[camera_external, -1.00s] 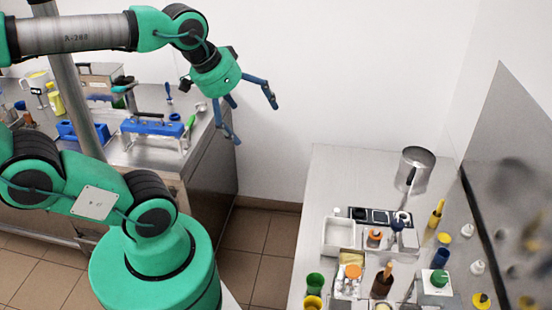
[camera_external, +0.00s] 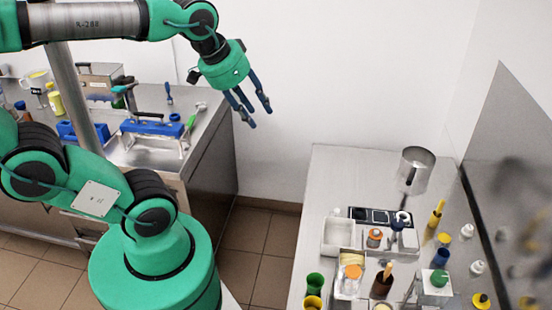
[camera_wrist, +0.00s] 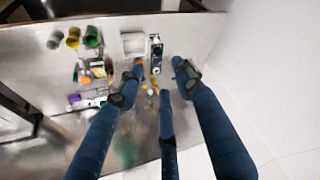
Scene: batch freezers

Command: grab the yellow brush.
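A slim, upright yellow item (camera_external: 437,214) that looks like the yellow brush stands on the right-hand steel counter, near the splash panel. It is small, and I cannot make out its bristles. My gripper (camera_external: 258,113) is high above the floor gap between the two counters, well left of the item and apart from it. Its blue fingers point down to the right, spread and empty. In the wrist view the gripper (camera_wrist: 154,88) shows its open fingers over the counter. Small yellow spots appear between them there, too blurred to name.
The right-hand counter (camera_external: 335,185) holds a metal pot (camera_external: 416,172), a white tray (camera_external: 339,238), a brown cup (camera_external: 381,285), a green cup (camera_external: 314,281) and several small bottles. Its back left part is bare. A splash panel (camera_external: 520,190) rises along its right side.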

